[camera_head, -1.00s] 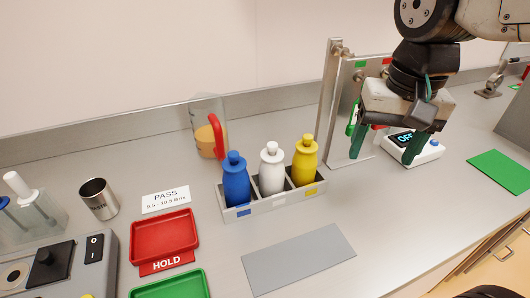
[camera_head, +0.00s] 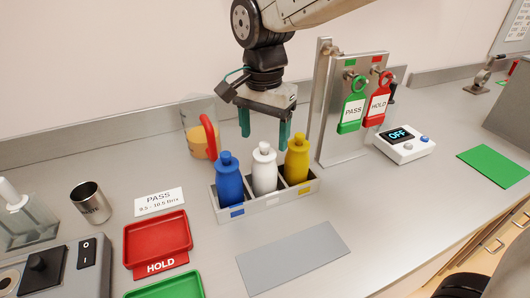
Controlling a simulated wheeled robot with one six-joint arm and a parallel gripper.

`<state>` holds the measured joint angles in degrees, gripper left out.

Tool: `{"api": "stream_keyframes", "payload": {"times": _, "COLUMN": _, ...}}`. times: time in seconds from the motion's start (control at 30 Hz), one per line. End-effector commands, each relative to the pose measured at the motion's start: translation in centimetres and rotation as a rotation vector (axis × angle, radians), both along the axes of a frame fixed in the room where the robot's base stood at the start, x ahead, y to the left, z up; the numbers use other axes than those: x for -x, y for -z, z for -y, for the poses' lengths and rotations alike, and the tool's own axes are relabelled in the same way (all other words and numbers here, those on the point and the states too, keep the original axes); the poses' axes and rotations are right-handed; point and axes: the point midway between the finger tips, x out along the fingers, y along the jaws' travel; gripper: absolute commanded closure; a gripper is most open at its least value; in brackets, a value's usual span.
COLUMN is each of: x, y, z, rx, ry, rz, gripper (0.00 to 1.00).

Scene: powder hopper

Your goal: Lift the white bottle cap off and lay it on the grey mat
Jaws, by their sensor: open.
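The white bottle (camera_head: 264,178) stands upright in the middle compartment of a grey rack (camera_head: 268,204), with its white cap (camera_head: 264,148) on top. A blue bottle (camera_head: 229,184) stands to its left and a yellow bottle (camera_head: 297,163) to its right. My gripper (camera_head: 264,137) is open and empty, pointing down. Its two green fingers show just above and behind the bottle tops, on either side of the white cap in the picture; I cannot tell the exact depth. The grey mat (camera_head: 293,258) lies flat and bare in front of the rack.
A beaker with a red handle (camera_head: 208,137) stands behind the rack at left. A metal stand (camera_head: 341,143) with green and red tags is close on the right. A red tray (camera_head: 158,239) and a green tray (camera_head: 168,287) lie left of the mat. The counter right of the mat is clear.

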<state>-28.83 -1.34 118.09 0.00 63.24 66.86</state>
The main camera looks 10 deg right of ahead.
Motion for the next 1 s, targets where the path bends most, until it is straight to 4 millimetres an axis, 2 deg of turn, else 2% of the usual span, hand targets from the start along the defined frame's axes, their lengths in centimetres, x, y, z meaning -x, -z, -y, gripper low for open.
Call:
{"api": "stream_keyframes", "payload": {"times": 0.1, "x": 0.0, "y": 1.9, "z": 0.1, "rx": 0.002, "ry": 0.000, "rz": -0.003, "gripper": 0.30}}
{"api": "stream_keyframes", "payload": {"times": 0.2, "x": 0.0, "y": 3.0, "z": 0.1, "rx": 0.001, "ry": 0.000, "rz": -0.002, "gripper": 0.30}}
{"api": "stream_keyframes", "payload": {"times": 0.47, "x": 0.0, "y": 3.3, "z": 0.1, "rx": 0.000, "ry": -0.001, "rz": 0.000, "gripper": 0.30}}
{"api": "stream_keyframes", "payload": {"times": 0.5, "x": 0.0, "y": 3.3, "z": 0.1, "rx": 0.000, "ry": -0.001, "rz": 0.000, "gripper": 0.35}}
{"api": "stream_keyframes", "payload": {"times": 0.6, "x": 0.0, "y": 3.3, "z": 0.1, "rx": 0.000, "ry": -0.001, "rz": 0.000, "gripper": 0.63}}
{"api": "stream_keyframes", "payload": {"times": 0.67, "x": 0.0, "y": 3.3, "z": 0.1, "rx": 0.000, "ry": -0.001, "rz": 0.000, "gripper": 0.77}}
{"api": "stream_keyframes", "payload": {"times": 1.0, "x": 0.0, "y": 3.1, "z": 0.1, "rx": -0.001, "ry": -0.001, "rz": 0.001, "gripper": 0.78}}
